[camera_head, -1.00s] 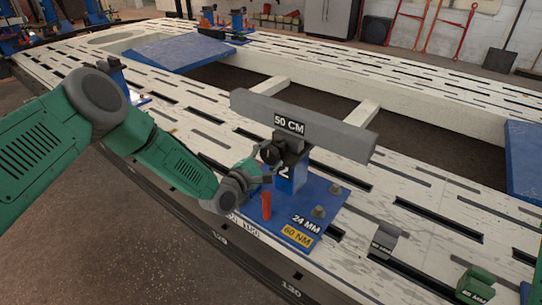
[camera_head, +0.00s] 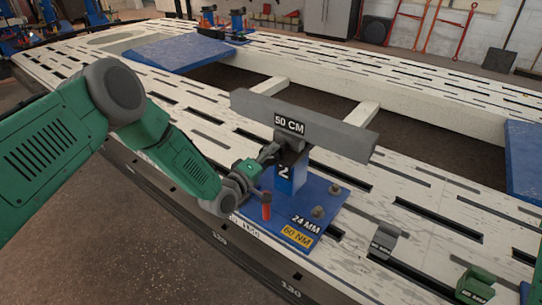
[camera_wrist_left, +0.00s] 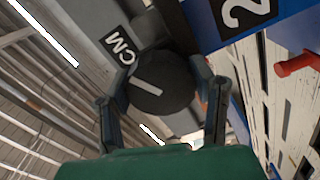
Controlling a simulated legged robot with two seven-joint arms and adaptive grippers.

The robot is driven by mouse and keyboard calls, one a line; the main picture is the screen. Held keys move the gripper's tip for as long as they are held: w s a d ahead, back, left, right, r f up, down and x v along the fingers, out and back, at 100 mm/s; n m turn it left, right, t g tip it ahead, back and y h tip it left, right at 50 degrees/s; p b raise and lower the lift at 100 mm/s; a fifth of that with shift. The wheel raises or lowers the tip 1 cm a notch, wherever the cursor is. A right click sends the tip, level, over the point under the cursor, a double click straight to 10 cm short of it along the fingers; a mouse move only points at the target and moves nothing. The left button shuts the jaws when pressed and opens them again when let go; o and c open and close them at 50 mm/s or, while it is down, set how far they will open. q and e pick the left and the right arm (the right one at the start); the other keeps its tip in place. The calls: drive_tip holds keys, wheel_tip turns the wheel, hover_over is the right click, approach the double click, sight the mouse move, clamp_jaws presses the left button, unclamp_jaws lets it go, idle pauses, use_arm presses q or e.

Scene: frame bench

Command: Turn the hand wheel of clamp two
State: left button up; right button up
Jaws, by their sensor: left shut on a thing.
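Clamp two is a blue post (camera_head: 287,178) marked "2" on a blue base plate, with a grey bar (camera_head: 345,137) labelled "50 CM" across its top. Its dark round hand wheel (camera_wrist_left: 158,88) bears a pale stripe, slanted in the left wrist view. My left gripper (camera_head: 267,153) reaches the clamp's upper left side in the head view. In the left wrist view its two fingers (camera_wrist_left: 163,98) are shut on the hand wheel, one on each side. In the head view the gripper mostly hides the wheel. My right gripper is in neither view.
A red upright handle (camera_head: 266,206) stands on the base plate just below my left gripper. Bolts and "24 MM" and "60 NM" labels (camera_head: 298,235) are beside it. A grey block (camera_head: 383,241) and a green block (camera_head: 476,285) sit on the slotted bench to the right.

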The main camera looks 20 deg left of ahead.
use_arm(q)
drive_tip(key=m, duration=0.5)
drive_tip(key=shift+s+a+f+m+p, duration=0.2)
drive_tip(key=shift+f+m+p, duration=0.1)
drive_tip(key=shift+f+p, duration=0.1)
drive_tip(key=m, duration=0.4)
drive_tip(key=shift+p, duration=0.35)
drive_tip(key=m, duration=0.5)
drive_tip(key=shift+m+p, duration=0.35)
drive_tip(key=shift+m, duration=0.05)
drive_tip(key=m, duration=0.4)
drive_tip(key=shift+m, duration=0.4)
drive_tip(key=o, duration=1.2)
drive_tip(key=shift+w+r, duration=0.1)
drive_tip(key=shift+r, duration=0.05)
drive_tip(key=shift+a, duration=0.1)
